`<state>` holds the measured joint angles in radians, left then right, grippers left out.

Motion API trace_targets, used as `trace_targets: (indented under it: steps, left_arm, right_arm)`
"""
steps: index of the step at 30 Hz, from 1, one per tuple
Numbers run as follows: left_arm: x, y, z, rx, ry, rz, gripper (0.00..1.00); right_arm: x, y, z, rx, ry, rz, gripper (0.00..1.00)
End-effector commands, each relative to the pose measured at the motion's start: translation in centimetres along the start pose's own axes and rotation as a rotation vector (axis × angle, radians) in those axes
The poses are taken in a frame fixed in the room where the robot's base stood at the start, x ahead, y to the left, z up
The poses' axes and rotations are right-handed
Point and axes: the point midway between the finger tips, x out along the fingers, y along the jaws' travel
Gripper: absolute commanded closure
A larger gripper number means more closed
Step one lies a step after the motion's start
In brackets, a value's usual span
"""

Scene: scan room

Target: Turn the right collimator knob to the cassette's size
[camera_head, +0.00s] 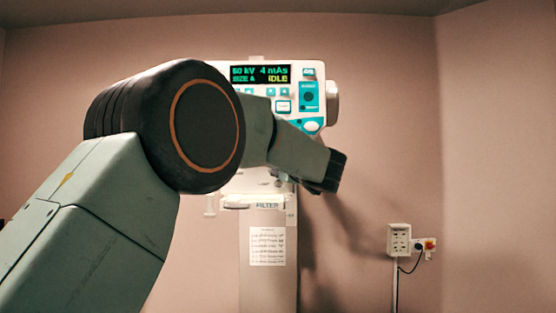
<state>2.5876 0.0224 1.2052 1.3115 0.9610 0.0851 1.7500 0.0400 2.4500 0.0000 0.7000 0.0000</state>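The x-ray unit (318,70) stands against the wall, its display (260,74) reading about 60 kV, 4 mAs and IDLE. My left arm comes in from the lower left and crosses in front of the unit. Its dark end (313,187) is just right of the collimator area; the fingers cannot be made out. My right gripper is out of view. No cassette is visible.
A white tray-like part marked FILTER (240,202) sits below the collimator area. A printed sheet (267,246) is on the column (268,288). A wall socket box (399,240) with a plug and cable is at the right. The space right of the unit is free.

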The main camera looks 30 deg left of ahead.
Motion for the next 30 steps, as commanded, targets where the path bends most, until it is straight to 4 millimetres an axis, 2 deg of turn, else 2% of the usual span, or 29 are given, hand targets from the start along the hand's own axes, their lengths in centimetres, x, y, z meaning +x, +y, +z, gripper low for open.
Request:
trace_targets:
  steps: [15, 16, 23, 30]
  left_arm:
    - [-0.01, 0.06, 0.01, -0.015, -0.001, -0.004, 0.98]
    - [-0.01, 0.06, 0.01, -0.015, -0.001, -0.004, 0.64]
    - [0.00, 0.06, 0.00, -0.015, 0.000, -0.005, 0.44]
    - [0.00, 0.05, -0.01, -0.015, 0.000, -0.005, 0.43]
  right_arm:
    - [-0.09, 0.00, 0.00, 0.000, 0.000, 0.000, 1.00]
    - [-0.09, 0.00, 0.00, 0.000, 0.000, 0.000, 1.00]
    - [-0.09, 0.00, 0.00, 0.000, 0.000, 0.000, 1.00]
    - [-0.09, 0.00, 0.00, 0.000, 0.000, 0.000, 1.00]
